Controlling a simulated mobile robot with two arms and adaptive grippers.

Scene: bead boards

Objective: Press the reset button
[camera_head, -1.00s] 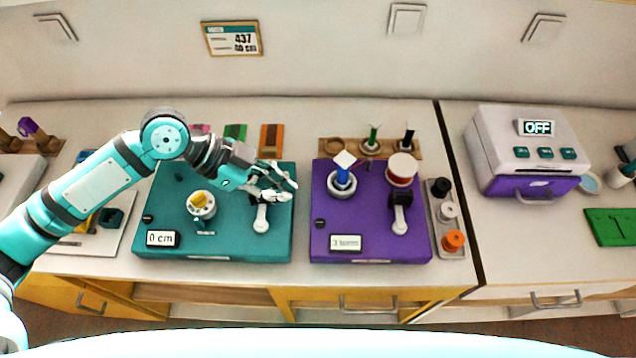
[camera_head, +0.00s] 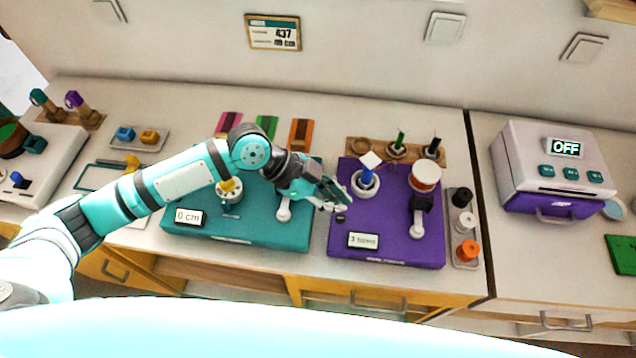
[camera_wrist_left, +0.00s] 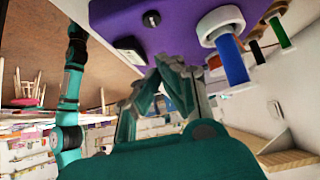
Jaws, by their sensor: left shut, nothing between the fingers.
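The purple board (camera_head: 397,240) lies flat on the counter. A small round black button (camera_head: 341,219) sits at its left edge, above a white label (camera_head: 363,241). The button also shows in the left wrist view (camera_wrist_left: 151,18), beside the label (camera_wrist_left: 128,48). No lettering marks it as reset. My left gripper (camera_head: 341,202) is shut and empty at the board's left edge, just behind the button. In the left wrist view its fingertips (camera_wrist_left: 168,68) meet close to the board; contact with the button cannot be told. My right gripper is not in view.
The purple board carries a blue post (camera_head: 367,177), a red-and-white spool (camera_head: 425,177) and a white-handled crank (camera_head: 418,219). The teal board (camera_head: 262,230), reading 0 cm, lies left under my arm. A spool tray (camera_head: 466,253) stands right. A machine (camera_head: 552,165) reading OFF is farther right.

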